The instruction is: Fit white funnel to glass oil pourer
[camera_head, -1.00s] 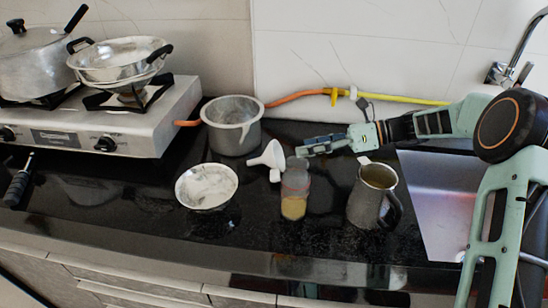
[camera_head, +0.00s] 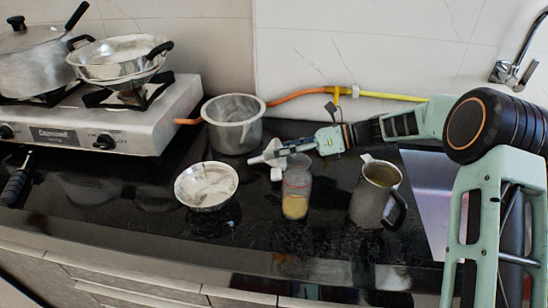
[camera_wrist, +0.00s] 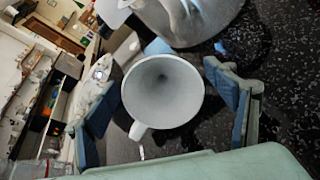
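The white funnel (camera_head: 260,158) lies on its side on the black counter, spout to the left, partly hidden by my gripper in the head view. In the wrist view its round mouth (camera_wrist: 163,92) faces the camera. My gripper (camera_head: 287,150) is at the funnel's mouth, its fingers open on either side of the rim; whether they touch it I cannot tell. The glass oil pourer (camera_head: 295,188) stands upright just to the right and nearer the front edge, with yellow oil in its bottom. My gripper is just behind its top.
A grey metal pot (camera_head: 233,126) stands behind the funnel. A white bowl (camera_head: 206,178) is to the left and a metal jug (camera_head: 373,196) to the right. A gas stove (camera_head: 120,120) fills the back left. Counter in front of the bowl is clear.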

